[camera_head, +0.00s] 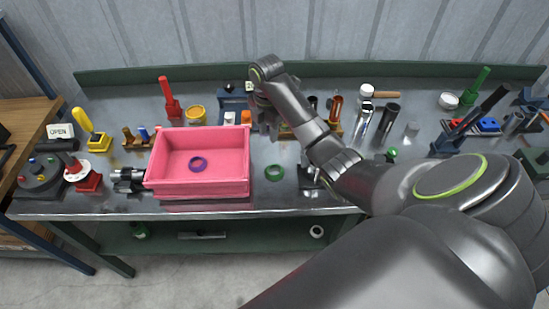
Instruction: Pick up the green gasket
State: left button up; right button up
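The green gasket (274,172) is a small ring lying flat on the metal bench, just right of the pink bin (160,165). My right arm reaches in from the lower right. My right gripper (266,128) points down beyond the gasket, near the bin's back right corner and apart from the gasket in the picture. Its fingers are small and dark, so I cannot tell whether they are open or shut. I do not make out my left gripper.
A purple ring (198,164) lies inside the bin. A yellow ring part (196,113) and red stand (170,103) are behind it. Metal tubes (388,118) stand right of my gripper. A dark fixture (308,176) sits right of the gasket. Bare bench lies in front of the gasket.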

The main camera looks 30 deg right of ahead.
jog(key=b, duration=1)
send_over(269, 165)
jog(key=shift+f, duration=5.6)
notch_tip(269, 165, down, 3)
jog(key=shift+s+a+r+b, duration=0.1)
jog(key=shift+s+b, duration=0.05)
jog(key=shift+b, duration=0.6)
jog(key=shift+f, duration=0.45)
jog(key=shift+c, duration=0.4)
grip_shut()
